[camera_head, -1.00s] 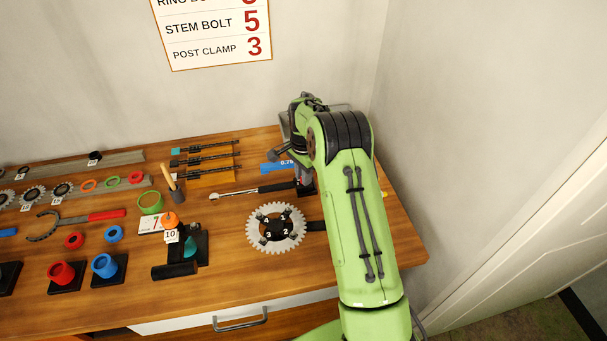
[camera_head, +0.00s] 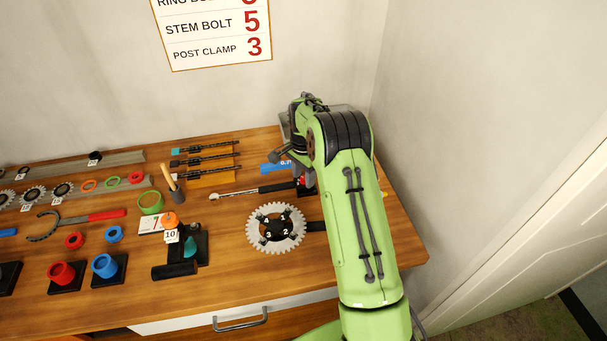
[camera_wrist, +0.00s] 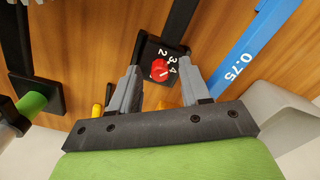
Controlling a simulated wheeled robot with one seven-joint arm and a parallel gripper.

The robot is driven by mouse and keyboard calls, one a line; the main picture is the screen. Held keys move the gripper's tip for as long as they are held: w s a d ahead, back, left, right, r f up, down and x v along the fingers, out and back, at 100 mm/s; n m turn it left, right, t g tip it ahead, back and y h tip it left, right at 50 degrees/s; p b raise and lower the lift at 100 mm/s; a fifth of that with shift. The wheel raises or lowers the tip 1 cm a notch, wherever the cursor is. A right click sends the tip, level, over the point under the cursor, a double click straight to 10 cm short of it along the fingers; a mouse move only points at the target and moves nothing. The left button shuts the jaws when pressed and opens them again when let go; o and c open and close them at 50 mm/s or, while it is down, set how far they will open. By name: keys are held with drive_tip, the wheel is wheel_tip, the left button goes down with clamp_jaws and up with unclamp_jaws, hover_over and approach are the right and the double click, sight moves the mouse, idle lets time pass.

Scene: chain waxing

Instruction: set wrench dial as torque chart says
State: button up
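The torque chart (camera_head: 212,30) hangs on the wall, cut off at the top; it reads STEM BOLT 5 and POST CLAMP 3, and the line above is partly out of view. The torque wrench (camera_head: 250,191) lies on the bench with its black handle towards my gripper. At its end is a black dial plate with a red knob (camera_wrist: 160,70) and white marks 2, 3 and 4 showing; the knob's exact setting is hard to read. My gripper (camera_wrist: 160,78) is open, its fingers either side of the knob with gaps. In the head view my arm partly hides it.
A toothed chainring (camera_head: 254,234) with numbered bolts lies in front of the wrench. A blue bar (camera_wrist: 240,60) marked 0.75 lies beside the dial. A small stand with tag 10 (camera_head: 171,236) is to the left. Walls close off the back and right.

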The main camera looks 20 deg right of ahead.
sight(304, 178)
wheel_tip(304, 178, up, 16)
drive_tip(key=p, duration=0.1)
drive_tip(key=shift+p, duration=0.4)
drive_tip(key=shift+f, duration=0.1)
